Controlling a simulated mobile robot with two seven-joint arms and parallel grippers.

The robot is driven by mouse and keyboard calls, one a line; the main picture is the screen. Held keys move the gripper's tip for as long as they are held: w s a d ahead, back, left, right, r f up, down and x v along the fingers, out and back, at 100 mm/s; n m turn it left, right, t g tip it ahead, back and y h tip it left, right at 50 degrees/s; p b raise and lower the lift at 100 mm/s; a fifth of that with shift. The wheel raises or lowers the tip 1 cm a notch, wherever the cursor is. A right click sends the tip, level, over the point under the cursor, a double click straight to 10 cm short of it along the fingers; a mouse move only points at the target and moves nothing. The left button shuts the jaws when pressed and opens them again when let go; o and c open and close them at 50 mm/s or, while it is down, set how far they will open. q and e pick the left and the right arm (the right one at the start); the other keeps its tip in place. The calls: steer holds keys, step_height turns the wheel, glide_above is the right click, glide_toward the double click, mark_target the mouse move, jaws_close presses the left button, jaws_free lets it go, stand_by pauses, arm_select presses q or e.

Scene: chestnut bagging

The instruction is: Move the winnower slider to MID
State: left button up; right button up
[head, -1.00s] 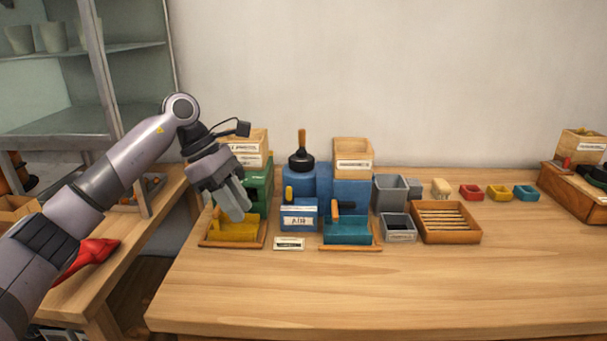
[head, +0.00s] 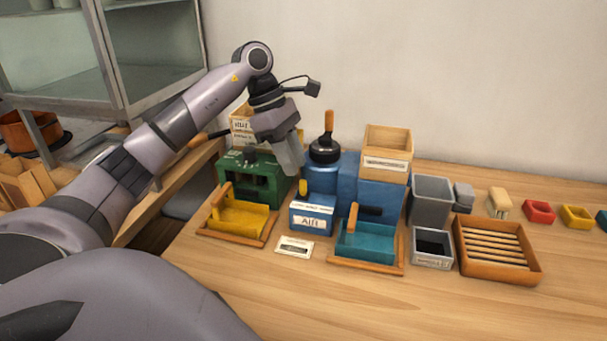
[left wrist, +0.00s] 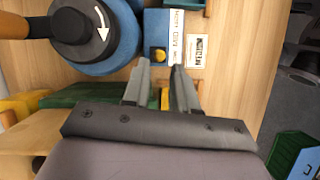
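The winnower looks to be the blue machine (head: 345,180) at the back of the table, with a wooden hopper box (head: 388,150) on top. A small blue box (head: 312,218) with a white label stands in front. A yellow knob (head: 303,187), apparently the slider, sits on it and shows in the left wrist view (left wrist: 158,54). The label's print is too blurred to read surely. My left gripper (head: 292,170) points down just above and behind the knob. In the left wrist view its fingers (left wrist: 160,66) are apart and empty, the knob just beyond their tips. My right gripper is not in view.
A black-topped blue cylinder with a wooden handle (head: 326,150) stands close beside my gripper. A green machine (head: 250,180), yellow tray (head: 238,218) and teal tray (head: 368,240) crowd around. A slatted wooden tray (head: 497,250) is to the right. The table's front is clear.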

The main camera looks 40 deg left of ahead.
mark_target(303, 189)
arm_select(q)
steer(key=shift+x, duration=2.3)
steer(key=shift+c, duration=0.2)
jaws_close()
steer(key=shift+w+d+r+p, duration=0.1)
steer(key=shift+w+d+p, duration=0.15)
steer(key=shift+d, duration=0.2)
steer(key=shift+w+d+r+p, duration=0.1)
steer(key=shift+w+d+p, duration=0.15)
steer(key=shift+d, duration=0.25)
steer(key=shift+w+d+f, duration=0.15)
steer(key=shift+d, duration=0.05)
steer(key=shift+o, duration=0.2)
jaws_free()
